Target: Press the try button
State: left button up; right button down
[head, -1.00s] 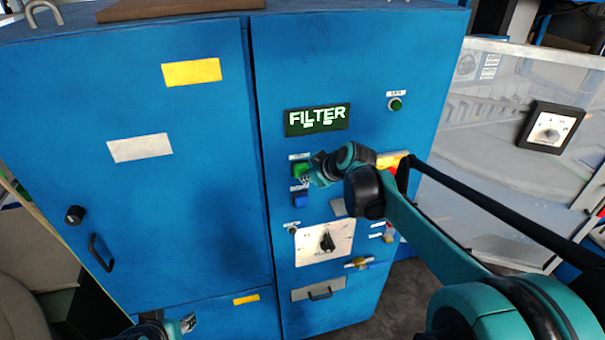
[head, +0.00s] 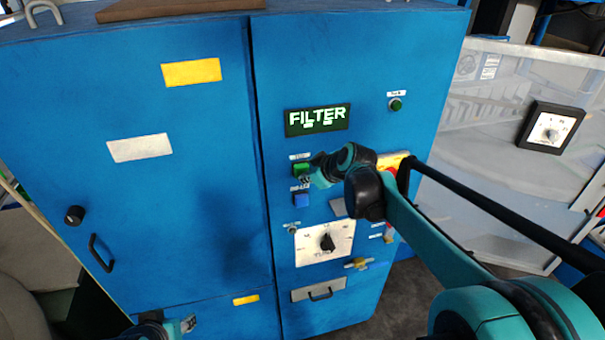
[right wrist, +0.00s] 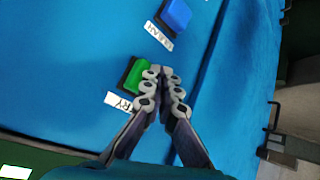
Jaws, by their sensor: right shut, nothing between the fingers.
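The try button is a green square button on the blue cabinet front, left of the right gripper's hand in the head view (head: 301,170). In the right wrist view the green button (right wrist: 138,75) sits in a dark frame beside a white label ending in "RY". My right gripper (right wrist: 163,72) is shut and empty, its fingertips at the button's right edge and partly in front of it. I cannot tell whether they touch. In the head view the right gripper (head: 312,179) is beside the button. My left gripper (head: 188,324) is low at the bottom edge, its jaws unclear.
A blue button (head: 301,200) sits just below the green one. A display (head: 317,119) reads "FILTER". A dial plate (head: 310,247), a valve (head: 359,264) and a drawer handle (head: 320,294) are lower down. A yellow plate (head: 390,161) is partly behind my right arm.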

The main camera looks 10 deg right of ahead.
jog(key=shift+s, duration=0.6)
jog(key=s, duration=0.5)
jog(key=shift+d+p, duration=0.1)
jog(key=shift+p, duration=0.25)
dwell(0.4)
jog(key=s+f+m+h+b, duration=0.1)
jog(key=s+f+m+b, duration=0.1)
jog(key=s+f+b, duration=0.6)
jog(key=s+f+m+g+h+b, duration=0.1)
jog(key=s+f+m+b, duration=0.2)
jog(key=s+f+b, duration=0.4)
jog(key=s+f+m+h+b, duration=0.1)
jog(key=s+f+b, duration=0.7)
jog(key=f+b, duration=0.8)
notch_tip(320, 180, down, 8)
jog(key=shift+s+f+m+g+b, duration=0.3)
jog(key=shift+s+m+b, duration=0.1)
jog(key=shift+m, duration=0.5)
jog(key=shift+r, duration=0.1)
